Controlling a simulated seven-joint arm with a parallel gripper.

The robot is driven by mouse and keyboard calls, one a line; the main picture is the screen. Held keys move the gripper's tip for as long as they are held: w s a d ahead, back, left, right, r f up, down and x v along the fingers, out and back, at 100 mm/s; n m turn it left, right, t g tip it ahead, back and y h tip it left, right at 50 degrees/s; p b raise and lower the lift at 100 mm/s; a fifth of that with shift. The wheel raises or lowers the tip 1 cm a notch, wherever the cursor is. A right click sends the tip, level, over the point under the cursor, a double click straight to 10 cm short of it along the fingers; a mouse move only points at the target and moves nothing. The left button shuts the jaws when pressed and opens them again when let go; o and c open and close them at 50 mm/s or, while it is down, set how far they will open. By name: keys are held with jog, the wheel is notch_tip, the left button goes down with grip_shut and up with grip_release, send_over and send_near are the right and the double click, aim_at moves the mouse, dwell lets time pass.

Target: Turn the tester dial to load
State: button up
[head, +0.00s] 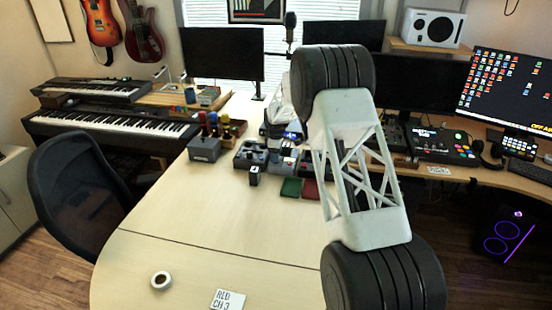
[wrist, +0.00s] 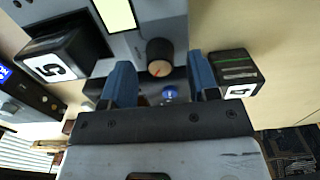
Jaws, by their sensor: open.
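In the wrist view, the tester (wrist: 188,22) is a grey box with a pale yellow panel (wrist: 115,14). Its dial (wrist: 160,50) is a dark round knob with a red pointer mark. My gripper (wrist: 161,68) is open, with one blue finger on each side of the dial and visible gaps between the fingers and the knob. A blue round part (wrist: 170,93) shows below the dial, between the fingers. I cannot read any dial position labels. In the head view, my arm hides much of the area around the gripper, and I cannot make out the dial.
In the wrist view, a black block marked 5 (wrist: 62,55) is left of the fingers and one marked 4 (wrist: 236,70) is close right. In the head view, green (head: 291,187) and red (head: 310,190) trays lie nearby. The front desk is mostly clear except tape (head: 161,280) and a card (head: 228,299).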

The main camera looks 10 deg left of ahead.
jog(key=shift+f, duration=0.85)
jog(key=shift+c, duration=0.5)
jog(key=c, duration=0.8)
